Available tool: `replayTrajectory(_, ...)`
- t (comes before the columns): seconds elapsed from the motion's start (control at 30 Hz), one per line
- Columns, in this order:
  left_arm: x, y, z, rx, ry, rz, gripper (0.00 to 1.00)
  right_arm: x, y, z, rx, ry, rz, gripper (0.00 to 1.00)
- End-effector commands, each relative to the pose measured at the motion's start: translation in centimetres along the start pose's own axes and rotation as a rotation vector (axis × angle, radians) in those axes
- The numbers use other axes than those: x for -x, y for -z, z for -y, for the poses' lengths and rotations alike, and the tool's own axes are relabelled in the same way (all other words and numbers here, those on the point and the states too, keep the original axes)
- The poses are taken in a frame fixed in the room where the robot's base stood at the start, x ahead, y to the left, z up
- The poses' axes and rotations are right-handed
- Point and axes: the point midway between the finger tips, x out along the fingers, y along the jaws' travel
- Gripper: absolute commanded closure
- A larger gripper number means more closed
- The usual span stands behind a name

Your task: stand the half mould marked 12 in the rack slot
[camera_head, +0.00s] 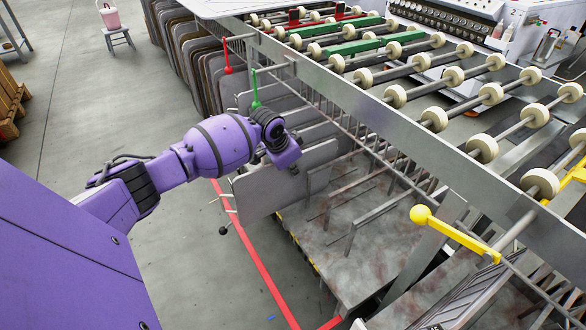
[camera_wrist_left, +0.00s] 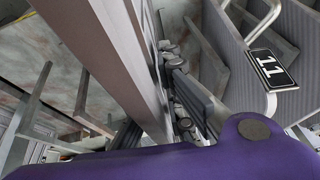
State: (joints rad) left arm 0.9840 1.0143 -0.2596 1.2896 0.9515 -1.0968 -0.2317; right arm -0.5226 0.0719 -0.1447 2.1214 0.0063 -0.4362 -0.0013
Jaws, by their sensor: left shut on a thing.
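My left gripper (camera_head: 291,163) is at the top edge of a grey half mould (camera_head: 262,195), shut on it. The mould hangs upright below the hand, beside the rack, with thin wire handles on its left edge. In the left wrist view the dark fingers (camera_wrist_left: 183,95) are beside a pale plate (camera_wrist_left: 112,55) seen nearly edge-on. No number shows on the held mould, so I cannot read 12. The rack (camera_head: 355,215) has prongs between its slots; whether the mould's lower edge is in a slot is unclear. My right gripper is out of view.
A neighbouring mould marked 11 (camera_wrist_left: 270,67) stands close at the right in the left wrist view. More moulds (camera_head: 210,65) stand in a row behind. A roller gantry (camera_head: 420,90) overhangs the rack; a yellow-knobbed lever (camera_head: 455,235) projects at front right. Open floor (camera_head: 70,130) lies left.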

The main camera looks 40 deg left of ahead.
Motion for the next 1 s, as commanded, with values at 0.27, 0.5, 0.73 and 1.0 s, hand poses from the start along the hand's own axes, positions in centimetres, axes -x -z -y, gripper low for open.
replayTrajectory(0.27, 0.2, 0.4, 0.2, -0.001, 0.003, -0.008, 1.00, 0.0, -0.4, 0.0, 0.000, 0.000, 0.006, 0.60)
replayTrajectory(0.5, 0.1, 0.2, 0.1, 0.000, 0.002, -0.005, 0.71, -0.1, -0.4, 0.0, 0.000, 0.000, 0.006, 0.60)
replayTrajectory(0.73, 0.0, 0.1, 0.0, 0.000, 0.001, -0.002, 0.71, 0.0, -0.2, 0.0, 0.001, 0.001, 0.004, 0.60)
replayTrajectory(1.0, 1.8, -0.2, 0.0, -0.001, 0.000, 0.001, 0.71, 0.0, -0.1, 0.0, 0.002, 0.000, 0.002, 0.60)
